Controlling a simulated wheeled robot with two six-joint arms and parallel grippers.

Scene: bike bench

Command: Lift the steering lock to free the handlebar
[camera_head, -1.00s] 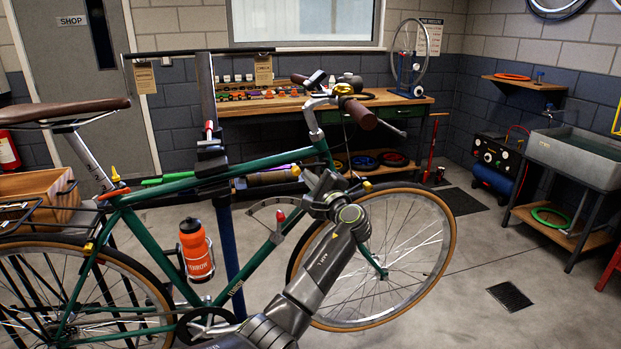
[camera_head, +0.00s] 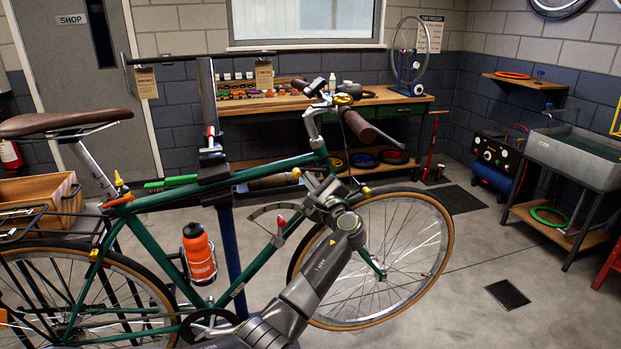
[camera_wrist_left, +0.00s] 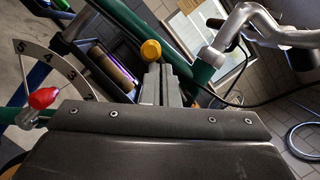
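The green bicycle (camera_head: 274,175) hangs on a stand. Its handlebar (camera_head: 345,105) is turned at an angle, with a brown grip (camera_head: 359,126) towards me. I cannot identify the steering lock for certain; a small yellow knob (camera_head: 296,172) by the frame's front is a candidate. A yellow knob also shows in the left wrist view (camera_wrist_left: 151,50). My left gripper (camera_head: 306,180) reaches up-left beside the head tube. In the left wrist view its grey fingers (camera_wrist_left: 163,82) look close together, just below the knob; I cannot tell whether they grip it. My right gripper is out of view.
A numbered dial (camera_wrist_left: 60,72) with a red knob (camera_wrist_left: 43,97) sits just left of my left gripper. The front wheel (camera_head: 405,250) is close to my arm. A workbench (camera_head: 265,106) stands behind. Floor at right (camera_head: 460,300) is mostly clear.

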